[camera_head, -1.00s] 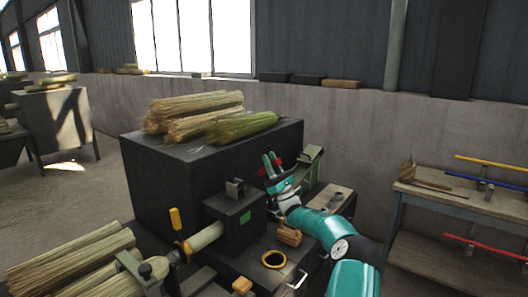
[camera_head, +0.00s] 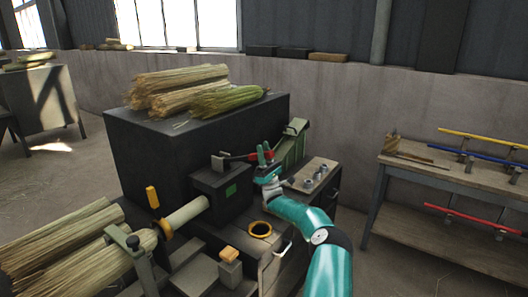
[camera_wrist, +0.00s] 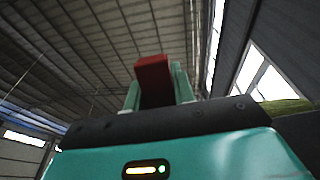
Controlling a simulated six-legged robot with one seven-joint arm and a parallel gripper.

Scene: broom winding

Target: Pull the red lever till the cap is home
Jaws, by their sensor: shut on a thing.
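The red lever (camera_head: 240,157) lies nearly level above the dark machine head (camera_head: 222,190), which has a green patch on its side. My gripper (camera_head: 265,154) is shut on the lever near its right end. In the wrist view the lever's red end (camera_wrist: 154,78) sits between my two teal fingers. A small grey bracket (camera_head: 218,163) stands on the machine head at the lever's left end. I cannot tell which part is the cap, or whether it is seated.
Straw bundles (camera_head: 178,90) lie on the dark cabinet behind. A green frame (camera_head: 291,143) stands close to the right of my gripper. A workbench (camera_head: 440,165) stands at the far right.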

